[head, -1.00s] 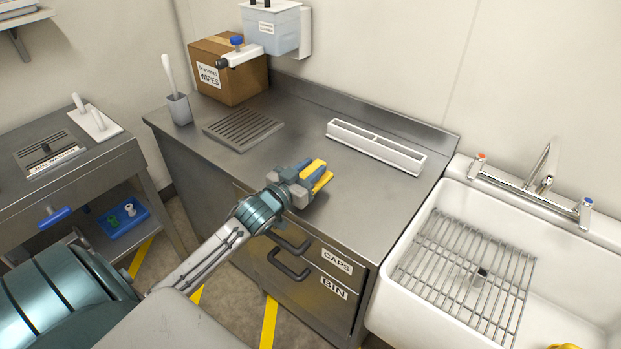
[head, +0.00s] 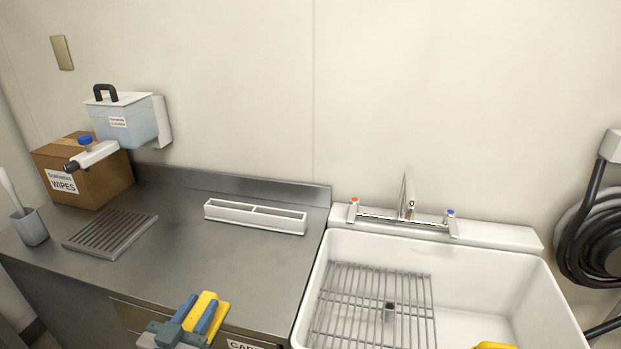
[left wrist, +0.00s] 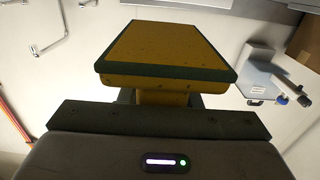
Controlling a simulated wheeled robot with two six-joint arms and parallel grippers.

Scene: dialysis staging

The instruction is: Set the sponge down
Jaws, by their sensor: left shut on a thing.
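The yellow sponge (head: 206,297) shows between the blue fingers of my left gripper (head: 193,314), low in the head view. My left gripper is shut on it near the front edge of the steel counter (head: 215,262). In the left wrist view the sponge (left wrist: 167,48) is a yellow block with dark green edges, in front of the gripper and apparently clear of any surface. The far side of the sponge is hidden.
A white divided tray (head: 255,225) lies at the counter's back, with a ribbed grey plate (head: 110,238) at left. A wipes box (head: 100,182) and a grey cup (head: 30,229) stand farther left. The white sink (head: 500,270) holds a wire rack (head: 375,300). The mid-counter is clear.

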